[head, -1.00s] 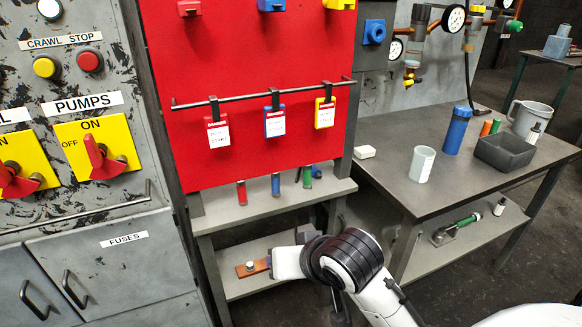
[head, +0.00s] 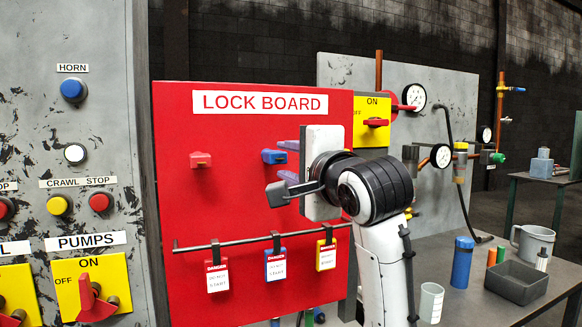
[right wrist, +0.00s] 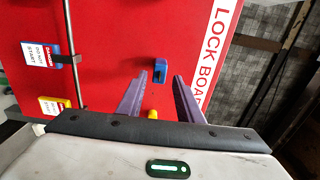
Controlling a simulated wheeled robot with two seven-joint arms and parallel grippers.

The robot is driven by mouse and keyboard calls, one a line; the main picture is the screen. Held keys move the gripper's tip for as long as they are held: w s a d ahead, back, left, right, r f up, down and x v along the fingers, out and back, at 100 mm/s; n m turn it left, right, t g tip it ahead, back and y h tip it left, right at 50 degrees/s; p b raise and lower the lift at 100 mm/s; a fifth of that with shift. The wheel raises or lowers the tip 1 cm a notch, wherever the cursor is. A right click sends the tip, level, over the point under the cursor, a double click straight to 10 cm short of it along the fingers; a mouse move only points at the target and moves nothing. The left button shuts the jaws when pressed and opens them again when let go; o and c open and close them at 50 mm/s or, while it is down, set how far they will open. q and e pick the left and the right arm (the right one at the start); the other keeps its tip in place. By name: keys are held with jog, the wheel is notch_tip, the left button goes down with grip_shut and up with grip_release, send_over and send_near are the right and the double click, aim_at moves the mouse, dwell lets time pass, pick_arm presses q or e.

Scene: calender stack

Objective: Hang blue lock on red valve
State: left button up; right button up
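The blue lock (head: 273,156) hangs on the red lock board (head: 180,120), between a red lock (head: 201,160) and a yellow lock hidden in the head view. My right gripper (head: 287,161) is in front of the board, its purple fingers open beside the blue lock. In the right wrist view the blue lock (right wrist: 160,70) appears between the open fingers (right wrist: 158,88), with no clear contact. The yellow lock (right wrist: 152,114) shows lower there. A red part (head: 403,107) sits by a gauge on the grey panel; I cannot tell whether it is the red valve. My left gripper is out of view.
A rail (head: 190,247) with several hanging tags runs below the locks. A yellow ON/OFF switch (head: 372,138) with a red handle is right of the board. The PUMPS switch (head: 110,283) is lower left. A table (head: 450,300) holds a blue bottle (head: 462,262) and a grey bin (head: 516,281).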

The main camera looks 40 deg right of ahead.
aim_at(281, 159)
jog(key=x, duration=0.3)
jog(key=shift+w, duration=0.1)
jog(key=shift+p+x, duration=0.45)
jog(key=shift+x, duration=0.7)
grip_shut()
